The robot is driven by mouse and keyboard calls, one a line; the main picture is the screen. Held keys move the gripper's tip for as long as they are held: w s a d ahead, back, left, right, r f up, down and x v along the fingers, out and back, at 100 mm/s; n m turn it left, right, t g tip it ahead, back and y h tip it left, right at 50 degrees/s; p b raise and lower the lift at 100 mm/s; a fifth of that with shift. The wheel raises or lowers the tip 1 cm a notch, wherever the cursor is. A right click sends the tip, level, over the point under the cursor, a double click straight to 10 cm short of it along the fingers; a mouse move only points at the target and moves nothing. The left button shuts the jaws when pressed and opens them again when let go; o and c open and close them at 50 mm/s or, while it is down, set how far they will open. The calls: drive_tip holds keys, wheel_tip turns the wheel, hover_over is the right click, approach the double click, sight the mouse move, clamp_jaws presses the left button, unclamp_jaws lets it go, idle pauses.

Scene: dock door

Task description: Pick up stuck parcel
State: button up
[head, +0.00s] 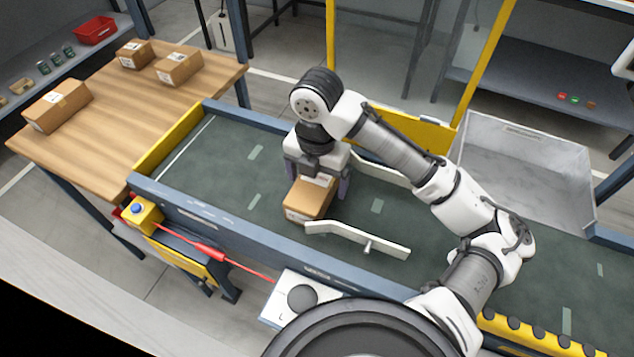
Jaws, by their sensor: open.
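A small brown cardboard parcel (307,201) with a white label on top lies on the dark green conveyor belt (225,165). It sits beside the left end of a white guide rail (355,237); I cannot tell whether they touch. My gripper (318,190) points down directly over the parcel. Its fingers are open, with one visible at the parcel's right side.
A second white rail lies behind, beside a yellow panel (415,130). A grey bin (528,165) stands at the right. A wooden table (120,105) with several boxes is at the left. A red cord (245,267) runs along the belt's front. The belt's left end is clear.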

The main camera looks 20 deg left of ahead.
drive_tip(key=shift+f, duration=1.05)
drive_tip(key=c, duration=1.3)
drive_tip(key=shift+o, duration=0.2)
drive_tip(key=shift+r, duration=0.1)
